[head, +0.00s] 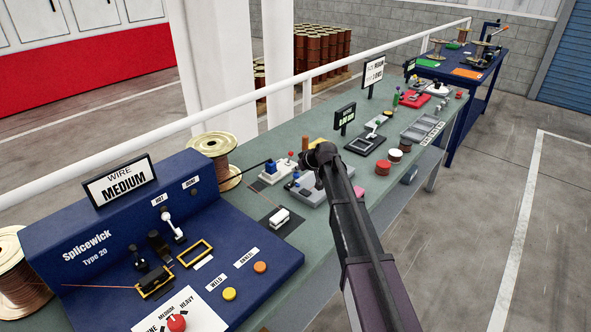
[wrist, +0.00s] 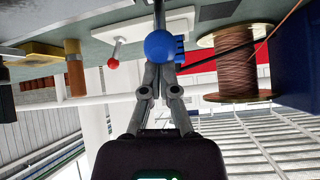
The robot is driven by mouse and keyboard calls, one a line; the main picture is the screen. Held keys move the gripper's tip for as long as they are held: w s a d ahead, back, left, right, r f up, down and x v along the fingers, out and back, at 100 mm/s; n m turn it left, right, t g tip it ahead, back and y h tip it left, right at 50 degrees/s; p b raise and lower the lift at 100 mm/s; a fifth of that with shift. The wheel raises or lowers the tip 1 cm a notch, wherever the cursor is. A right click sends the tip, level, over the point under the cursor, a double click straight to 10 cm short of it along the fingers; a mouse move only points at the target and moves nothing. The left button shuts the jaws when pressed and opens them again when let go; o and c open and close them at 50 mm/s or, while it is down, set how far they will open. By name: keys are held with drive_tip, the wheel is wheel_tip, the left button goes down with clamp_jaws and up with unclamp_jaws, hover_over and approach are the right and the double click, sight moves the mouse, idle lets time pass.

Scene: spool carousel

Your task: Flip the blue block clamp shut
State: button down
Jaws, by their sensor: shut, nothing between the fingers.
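A blue rounded piece with a ridged side (wrist: 165,47), seemingly part of the blue block clamp, shows directly in front of my gripper in the wrist view. In the head view, a small blue part (head: 269,166) sits on a white block on the bench, left of my gripper. I cannot tell for certain whether it is the same piece. My gripper (wrist: 160,72) is shut and empty, its fingertips close to the blue piece; contact cannot be judged. In the head view my arm hides the gripper's fingers and part of the bench beyond.
A red-knobbed lever (wrist: 112,62) stands beside the blue piece. A copper wire spool (wrist: 236,62) and an orange-brown post (wrist: 75,68) are near. The blue Splicewick machine (head: 130,215) stands at the left. A white rail (head: 240,97) runs behind the bench (head: 290,130).

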idle(0.4)
drive_tip(key=s+d+f+p+v, duration=0.1)
drive_tip(key=p+v, duration=0.4)
drive_tip(key=v, duration=0.5)
drive_tip(key=shift+f, duration=0.3)
drive_tip(key=shift+w, duration=0.1)
drive_tip(key=s+d+f+m+g+h, duration=0.2)
drive_tip(key=s+d, duration=0.1)
drive_tip(key=s, duration=0.8)
drive_tip(key=s+d+f+m+g+h, duration=0.1)
drive_tip(key=s+d+m+g+h, duration=0.1)
drive_tip(key=s, duration=0.9)
drive_tip(key=s+d+f+m+g+h, duration=0.2)
drive_tip(key=s+d, duration=0.4)
drive_tip(key=s, duration=0.5)
drive_tip(key=shift+s+f+m+g, duration=0.3)
drive_tip(key=shift+f+m, duration=0.05)
drive_tip(key=shift+m, duration=0.55)
